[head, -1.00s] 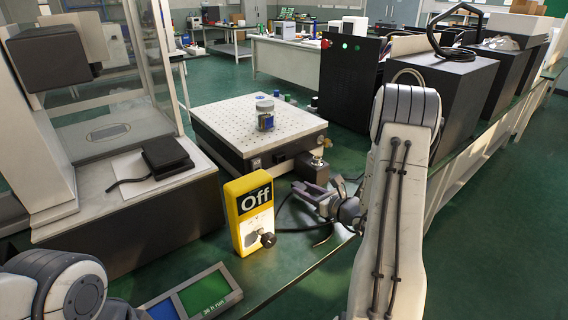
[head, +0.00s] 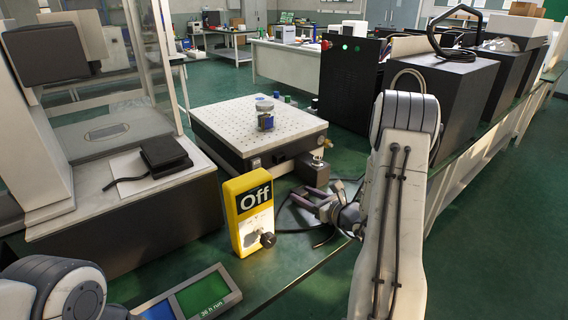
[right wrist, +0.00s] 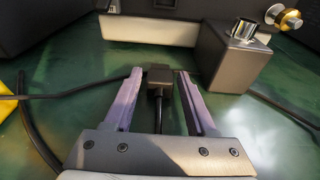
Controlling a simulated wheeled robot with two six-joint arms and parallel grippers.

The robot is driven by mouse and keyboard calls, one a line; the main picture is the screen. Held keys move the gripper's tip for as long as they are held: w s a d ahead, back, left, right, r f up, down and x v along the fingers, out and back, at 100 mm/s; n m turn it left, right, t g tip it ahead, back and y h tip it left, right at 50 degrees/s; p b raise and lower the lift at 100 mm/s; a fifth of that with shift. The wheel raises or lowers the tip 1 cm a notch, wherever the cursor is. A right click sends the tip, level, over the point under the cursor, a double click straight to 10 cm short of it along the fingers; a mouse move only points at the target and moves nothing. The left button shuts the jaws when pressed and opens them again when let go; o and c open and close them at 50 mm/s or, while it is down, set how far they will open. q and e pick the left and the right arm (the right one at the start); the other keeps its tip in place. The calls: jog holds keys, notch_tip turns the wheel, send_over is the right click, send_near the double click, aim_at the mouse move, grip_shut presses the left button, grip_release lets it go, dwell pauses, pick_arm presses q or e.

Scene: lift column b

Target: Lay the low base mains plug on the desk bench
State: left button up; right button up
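The mains plug (right wrist: 158,75) is a small black block with a black cable running back from it toward my wrist. It shows in the right wrist view between the two purple fingers of my right gripper (right wrist: 160,84). The fingers are apart, with a narrow gap on each side of the plug. I cannot tell whether the plug is seated in anything. In the head view my right gripper (head: 305,197) is low over the green desk bench (head: 300,250); the plug cannot be made out there. Only part of my left arm shows at bottom left; its gripper is out of view.
A yellow box marked "Off" (head: 249,213) stands left of my right gripper. A dark block with a metal top (right wrist: 234,58) is just ahead on the right. A perforated platform (head: 230,125) bears a jar (head: 265,113). Loose black cables lie around the gripper.

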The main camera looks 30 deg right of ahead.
jog(key=shift+o, duration=0.4)
jog(key=shift+s, duration=0.3)
jog(key=v, duration=0.9)
jog(key=shift+s+d+r, duration=0.1)
jog(key=shift+s+r, duration=0.05)
jog(key=shift+s, duration=0.25)
jog(key=shift+s, duration=0.1)
